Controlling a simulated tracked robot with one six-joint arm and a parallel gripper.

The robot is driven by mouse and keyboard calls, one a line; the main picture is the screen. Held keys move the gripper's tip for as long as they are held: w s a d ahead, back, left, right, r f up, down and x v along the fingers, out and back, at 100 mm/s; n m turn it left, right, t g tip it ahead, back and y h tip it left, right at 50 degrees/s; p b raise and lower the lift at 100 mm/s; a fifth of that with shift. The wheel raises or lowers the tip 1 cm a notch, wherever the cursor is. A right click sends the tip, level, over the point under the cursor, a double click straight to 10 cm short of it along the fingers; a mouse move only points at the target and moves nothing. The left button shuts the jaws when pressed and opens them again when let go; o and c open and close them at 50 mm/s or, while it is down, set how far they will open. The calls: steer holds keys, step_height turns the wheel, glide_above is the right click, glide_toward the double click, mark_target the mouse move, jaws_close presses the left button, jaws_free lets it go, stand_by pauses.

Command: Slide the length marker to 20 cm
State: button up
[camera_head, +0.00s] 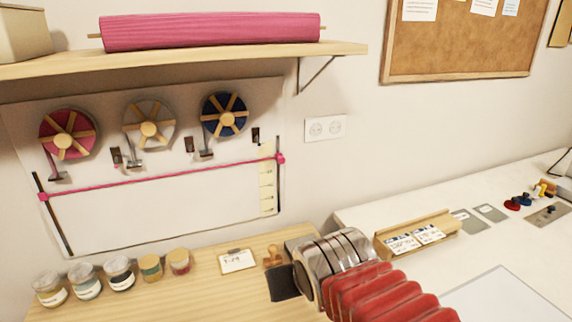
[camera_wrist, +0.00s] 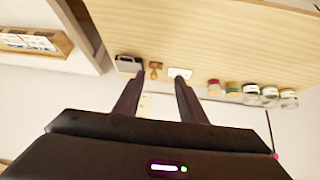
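The length marker is a thin pink bar across the white wall panel (camera_head: 150,205). Its left pink knob (camera_head: 43,197) is on a dark slanted rail, and its right pink knob (camera_head: 280,158) is near the upper part of the right rail. A pale yellow scale strip (camera_head: 266,185) stands beside that rail; its numbers are too small to read. My gripper (camera_wrist: 159,76) shows two dark fingers spread apart with nothing held between them. In the head view my gripper is in front of the bench, below and right of the scale, apart from the marker; its fingertips are unclear there.
Several jars (camera_head: 118,273), a card (camera_head: 237,261) and a wooden stamp (camera_head: 272,256) stand on the wooden bench (camera_head: 215,295) below the panel. Three ribbon spools (camera_head: 148,128) hang above the bar. A shelf (camera_head: 200,57) juts out overhead. A white table (camera_head: 400,200) is right.

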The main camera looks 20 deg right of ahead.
mark_target(282, 161)
steer(key=w+d+r+t, duration=0.2)
steer(key=w+d+t, duration=0.1)
steer(key=w, duration=0.4)
steer(key=w+d+r+t, duration=0.2)
steer(key=w+d+t, duration=0.2)
steer(key=w, duration=0.3)
steer(key=w+d+r+t+y, duration=0.1)
steer(key=w+d+r+t, duration=0.1)
steer(key=w, duration=0.5)
steer(key=shift+w+d+n+t, duration=0.4)
steer(key=shift+d+t, duration=0.3)
steer(key=shift+d, duration=0.5)
steer(key=w, duration=1.4)
steer(key=shift+s, duration=0.1)
steer(key=shift+c, duration=0.4)
jaws_close()
